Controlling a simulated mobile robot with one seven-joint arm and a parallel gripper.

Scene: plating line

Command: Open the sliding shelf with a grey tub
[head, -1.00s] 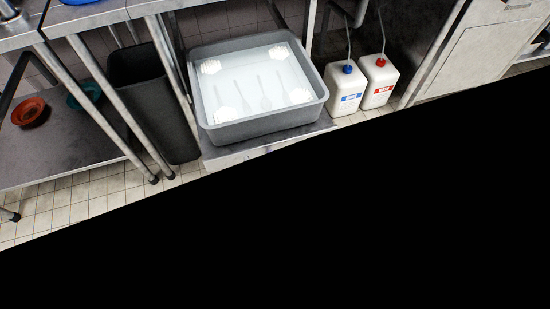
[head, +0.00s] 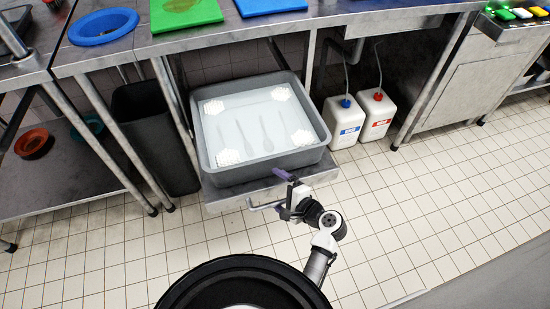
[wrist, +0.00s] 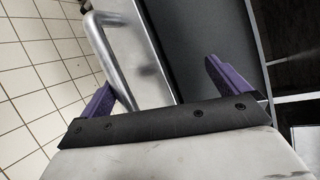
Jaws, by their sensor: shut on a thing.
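The grey tub (head: 265,165) sits on the sliding shelf (head: 232,194) under the counter. It holds pale cloudy liquid, with spoon shapes and several white clusters showing in it. A metal bar handle (head: 259,207) is on the shelf front; it also shows in the wrist view (wrist: 108,55). My gripper (head: 286,190) is at the right part of the shelf front. In the wrist view its purple fingers (wrist: 168,88) stand wide apart, with the handle and shelf front between them. The handle lies against the left finger. The exact contact of the right finger is unclear.
A dark bin (head: 150,130) stands left of the shelf. Two white jugs with blue (head: 343,122) and red (head: 376,115) caps stand to the right. Metal counter legs flank the shelf. The tiled floor (head: 420,190) in front is clear.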

